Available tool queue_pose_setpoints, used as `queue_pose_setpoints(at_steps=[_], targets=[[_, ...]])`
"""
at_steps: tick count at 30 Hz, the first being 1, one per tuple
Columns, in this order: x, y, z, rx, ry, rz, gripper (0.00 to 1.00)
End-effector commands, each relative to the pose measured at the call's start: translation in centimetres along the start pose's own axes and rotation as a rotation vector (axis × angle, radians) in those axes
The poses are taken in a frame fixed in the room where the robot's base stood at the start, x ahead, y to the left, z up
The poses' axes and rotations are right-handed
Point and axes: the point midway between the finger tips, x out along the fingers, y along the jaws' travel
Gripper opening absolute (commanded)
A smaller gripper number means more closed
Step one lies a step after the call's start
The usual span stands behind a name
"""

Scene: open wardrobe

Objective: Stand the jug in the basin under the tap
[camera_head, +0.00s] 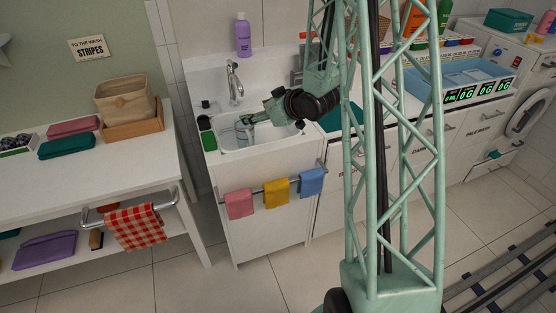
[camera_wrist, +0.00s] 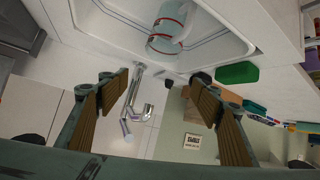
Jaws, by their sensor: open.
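The clear jug with red bands (camera_wrist: 168,28) is in the white basin (camera_wrist: 235,42) and looks upright in the upside-down wrist view. In the head view the jug (camera_head: 242,131) is partly hidden by my gripper (camera_head: 250,119). The chrome tap (camera_head: 234,82) rises at the back of the basin (camera_head: 262,138), and the jug is below and in front of it. The tap (camera_wrist: 135,98) also shows between my fingers in the wrist view. My gripper (camera_wrist: 160,80) is open, with nothing between its fingers, and looks apart from the jug there.
A green sponge or dish (camera_head: 206,124) lies on the basin's left edge, and a purple bottle (camera_head: 243,36) stands behind. Pink, yellow and blue cloths (camera_head: 276,191) hang on the front rail. A table with a basket (camera_head: 125,100) stands left; a blue tray (camera_head: 462,76) is right.

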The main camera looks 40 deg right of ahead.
Motion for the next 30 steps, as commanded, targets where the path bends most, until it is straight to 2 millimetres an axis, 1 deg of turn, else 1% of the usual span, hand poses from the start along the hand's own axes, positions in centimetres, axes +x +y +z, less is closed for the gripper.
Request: queue_pose_setpoints(at_steps=[1, 3, 8, 17, 30], targets=[[-0.5, -0.2, -0.8, -0.008, -0.01, 0.007, 0.59], [-1.1, -0.3, -1.4, -0.015, -0.03, 0.017, 0.59], [-2.6, -0.7, -2.9, -0.028, -0.073, 0.042, 0.59], [-6.0, -1.7, -5.3, -0.041, -0.15, 0.085, 0.59], [-12.1, -4.0, -8.2, -0.033, -0.251, 0.14, 0.59]])
